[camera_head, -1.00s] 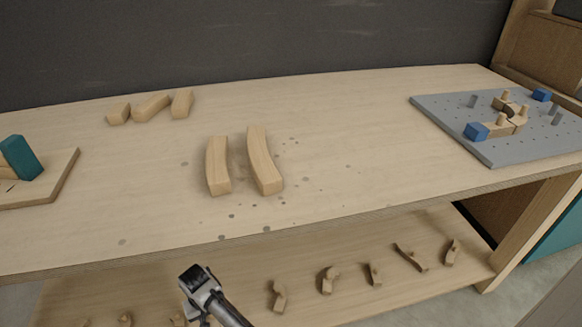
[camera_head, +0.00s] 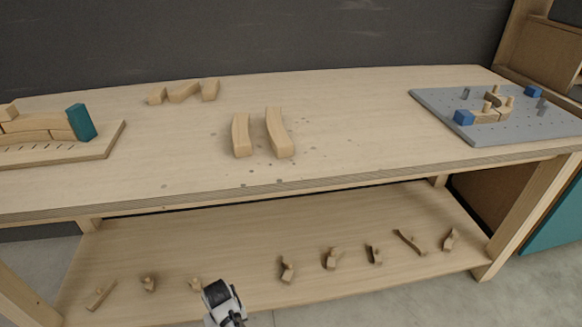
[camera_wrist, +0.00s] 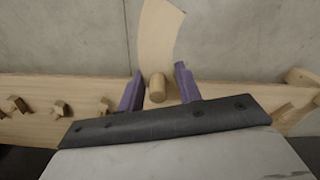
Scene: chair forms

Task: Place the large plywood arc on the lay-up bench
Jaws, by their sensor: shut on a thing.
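In the wrist view, a pale plywood arc (camera_wrist: 158,35) extends away from my gripper (camera_wrist: 159,88). The purple fingers are shut on a short round wooden peg (camera_wrist: 157,88) at the arc's near end. In the head view, my white and black wrist (camera_head: 222,299) shows at the bottom edge, in front of the lower shelf; the fingers and the held arc are hidden there. The long plywood bench (camera_head: 350,120) has its top above and beyond the gripper.
Two curved wooden blocks (camera_head: 241,136) (camera_head: 280,133) lie mid-bench, with smaller blocks (camera_head: 184,92) behind. A wooden board with stacked strips and a teal block (camera_head: 81,123) is at left. A grey pegboard (camera_head: 440,105) is at right. Several small pieces (camera_head: 330,258) line the lower shelf (camera_head: 200,235).

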